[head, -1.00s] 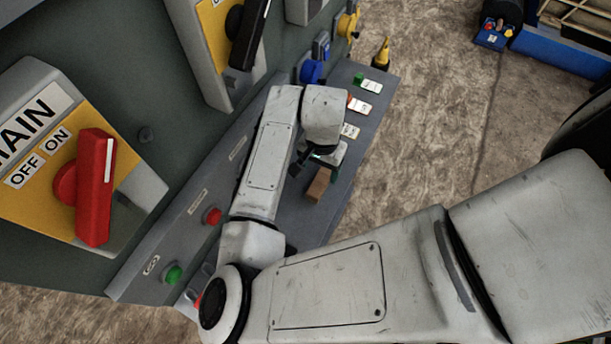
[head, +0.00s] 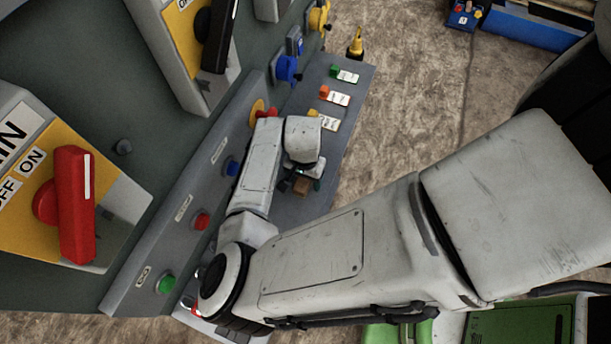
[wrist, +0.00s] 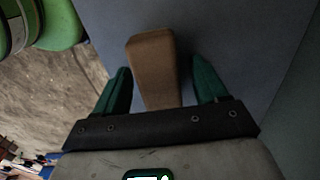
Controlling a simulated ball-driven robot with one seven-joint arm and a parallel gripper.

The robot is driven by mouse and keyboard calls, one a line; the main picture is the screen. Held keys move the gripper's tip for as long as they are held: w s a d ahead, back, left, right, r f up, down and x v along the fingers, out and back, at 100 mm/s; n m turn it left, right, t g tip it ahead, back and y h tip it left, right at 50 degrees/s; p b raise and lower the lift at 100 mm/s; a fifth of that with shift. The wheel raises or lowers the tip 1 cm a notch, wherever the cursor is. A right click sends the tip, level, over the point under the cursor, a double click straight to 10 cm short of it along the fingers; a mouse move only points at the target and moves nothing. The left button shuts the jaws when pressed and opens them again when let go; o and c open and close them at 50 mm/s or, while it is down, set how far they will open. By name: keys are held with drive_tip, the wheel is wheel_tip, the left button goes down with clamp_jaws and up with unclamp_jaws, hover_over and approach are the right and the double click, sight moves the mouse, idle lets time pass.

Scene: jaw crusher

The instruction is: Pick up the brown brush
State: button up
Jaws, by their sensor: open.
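The brown brush (wrist: 152,68) shows in the wrist view as a plain brown block on the grey shelf. Its near part lies between the two green fingers of my gripper (wrist: 161,88), which is open around it with a gap on each side. In the head view the brush (head: 302,187) is a small brown patch just below my gripper (head: 293,182), partly hidden by it. I cannot tell the exact height of the fingers above the shelf.
The panel with buttons and a red main switch (head: 72,205) rises at left. A green object (wrist: 55,25) stands beyond the shelf edge.

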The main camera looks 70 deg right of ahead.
drive_tip(key=shift+f, duration=0.15)
drive_tip(key=c, duration=1.1)
drive_tip(key=shift+r, duration=0.65)
drive_tip(key=s+a+r, duration=0.3)
drive_tip(key=s+r, duration=0.3)
drive_tip(key=s+a+r+b, duration=0.1)
drive_tip(key=s+a+r, duration=0.1)
drive_tip(key=s+r, duration=0.3)
drive_tip(key=shift+s+a+r, duration=0.4)
drive_tip(key=shift+s, duration=0.5)
